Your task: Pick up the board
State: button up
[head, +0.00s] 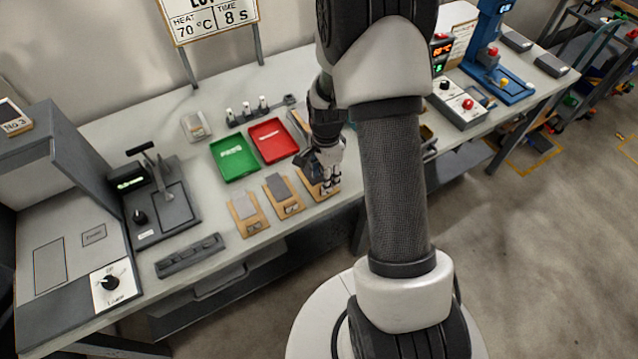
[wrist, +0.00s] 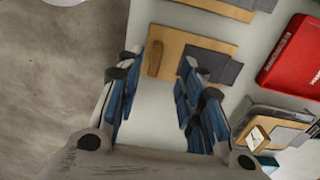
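Wooden holders bearing grey boards stand in a row near the table's front edge. In the head view, the left board (head: 243,205) is light grey and the middle board (head: 278,187) is darker. My gripper (head: 328,183) is over the rightmost holder and hides much of it. In the wrist view, a dark grey board (wrist: 217,65) lies on a wooden holder (wrist: 198,43) beyond the fingertips, with the right finger overlapping its edge. My gripper (wrist: 161,62) is open, with nothing visible between its fingers. I cannot tell its height above the holder.
A green tray (head: 233,158) and a red tray (head: 272,141) lie behind the holders. A press-like device (head: 160,203) stands to the left, with a dark bar (head: 190,256) near the front edge. A control box (head: 461,103) and a blue press (head: 492,60) stand to the right.

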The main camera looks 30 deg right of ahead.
jog(key=f, duration=0.1)
jog(key=f+b, duration=0.1)
jog(key=f, duration=0.1)
jog(key=f+b, duration=0.1)
jog(key=f, duration=0.1)
jog(key=shift+s+d+f, duration=0.15)
jog(key=shift+s+d, duration=0.1)
jog(key=shift+d, duration=0.05)
grip_shut()
